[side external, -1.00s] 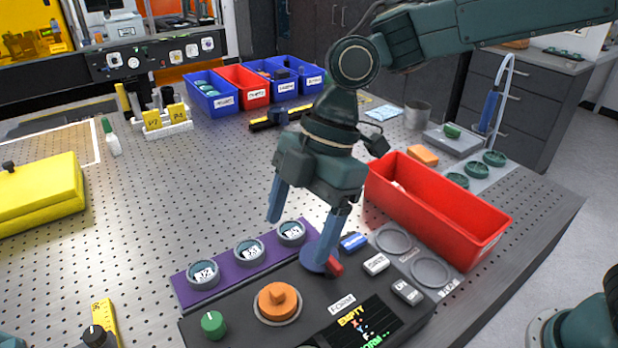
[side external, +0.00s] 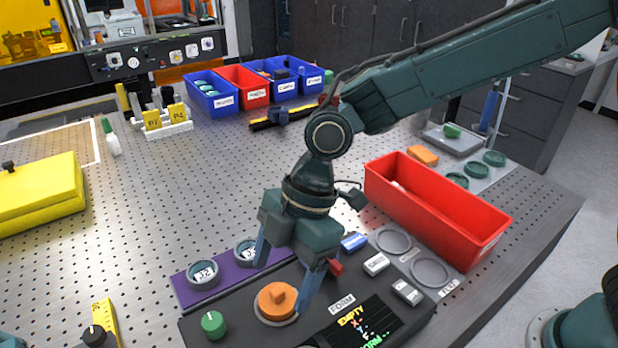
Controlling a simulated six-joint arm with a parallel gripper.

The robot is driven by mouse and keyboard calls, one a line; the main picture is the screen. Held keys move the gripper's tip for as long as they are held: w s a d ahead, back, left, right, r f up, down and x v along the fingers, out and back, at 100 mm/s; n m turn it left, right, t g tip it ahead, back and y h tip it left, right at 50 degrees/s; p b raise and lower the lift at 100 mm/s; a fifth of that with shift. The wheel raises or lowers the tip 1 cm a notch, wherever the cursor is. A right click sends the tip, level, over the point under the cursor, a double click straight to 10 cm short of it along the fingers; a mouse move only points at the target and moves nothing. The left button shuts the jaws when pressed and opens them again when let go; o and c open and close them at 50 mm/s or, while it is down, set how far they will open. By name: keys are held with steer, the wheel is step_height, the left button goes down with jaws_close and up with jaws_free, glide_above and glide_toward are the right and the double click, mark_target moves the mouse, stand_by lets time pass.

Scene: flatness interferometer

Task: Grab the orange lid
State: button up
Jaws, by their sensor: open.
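The orange lid (side external: 276,299) is a round disc with a raised grip on top. It sits on a pale ring on the dark control panel in the side external view. My gripper (side external: 282,288) is open and points down over the panel. One finger is behind the lid and to its left, over the purple strip. The other finger comes down at the lid's right edge and covers a little of it. I cannot tell whether that finger touches the lid. Nothing shows between the fingers except the lid area.
A green knob (side external: 213,323) is left of the lid. The purple strip (side external: 223,264) with round labelled pieces lies behind it. Labelled blocks (side external: 376,264) and a small display (side external: 362,325) are to the right. A long red bin (side external: 437,208) stands farther right.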

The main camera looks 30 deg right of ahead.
mark_target(277, 290)
steer(key=shift+x, duration=1.8)
steer(key=c, duration=1.1)
